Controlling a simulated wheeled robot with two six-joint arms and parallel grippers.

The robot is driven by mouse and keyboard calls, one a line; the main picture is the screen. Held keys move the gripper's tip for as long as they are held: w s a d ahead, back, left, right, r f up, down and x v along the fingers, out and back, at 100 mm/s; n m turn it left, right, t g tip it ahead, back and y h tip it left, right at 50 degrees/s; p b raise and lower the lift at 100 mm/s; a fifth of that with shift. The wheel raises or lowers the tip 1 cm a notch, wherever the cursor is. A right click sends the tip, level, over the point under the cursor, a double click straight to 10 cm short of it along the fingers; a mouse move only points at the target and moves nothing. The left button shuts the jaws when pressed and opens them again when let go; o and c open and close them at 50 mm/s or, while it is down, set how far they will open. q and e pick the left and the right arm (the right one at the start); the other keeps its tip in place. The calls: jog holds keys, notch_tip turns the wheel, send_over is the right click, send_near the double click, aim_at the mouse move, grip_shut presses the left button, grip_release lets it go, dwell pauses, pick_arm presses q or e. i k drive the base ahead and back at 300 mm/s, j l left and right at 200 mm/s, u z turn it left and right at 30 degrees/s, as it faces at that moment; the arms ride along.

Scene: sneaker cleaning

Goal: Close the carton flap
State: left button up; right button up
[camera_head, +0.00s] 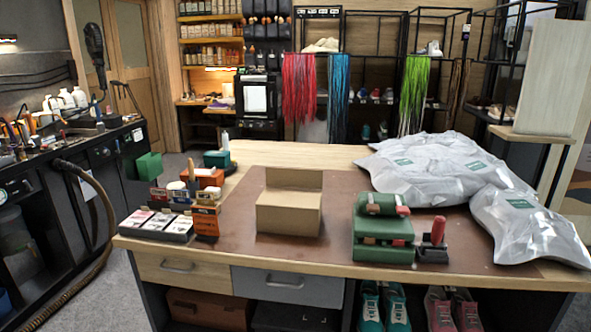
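A small brown cardboard carton (288,221) stands near the middle of the workbench, on the brown mat. A cardboard flap (294,180) stands raised along its back edge, roughly upright. In front of the flap is a flat, lighter band of cardboard; I cannot tell whether it is a top panel or the carton's inside. Nothing touches the carton. Neither of my grippers is in view.
The wooden workbench (290,153) has a brown mat (335,190). Left of the carton are an orange stand (205,222) and a tray of small boxes (160,225). Right are a green block holder (383,239), a red-handled tool (437,232) and silver bags (430,165). Mat around the carton is clear.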

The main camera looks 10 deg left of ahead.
aim_at(275, 176)
jog(key=z, duration=1)
jog(key=j+z, duration=0.4)
jog(key=k+j+z, duration=0.15)
jog(key=j+z, duration=0.3)
jog(key=k+j+z, duration=0.2)
jog(key=z, duration=0.2)
jog(key=k+j+z, duration=0.2)
jog(key=j+z, duration=0.25)
jog(key=k+j+z, duration=0.45)
jog(key=k+z, duration=0.3)
jog(key=k, duration=0.15)
jog(key=k+z, duration=0.35)
jog(key=k, duration=0.15)
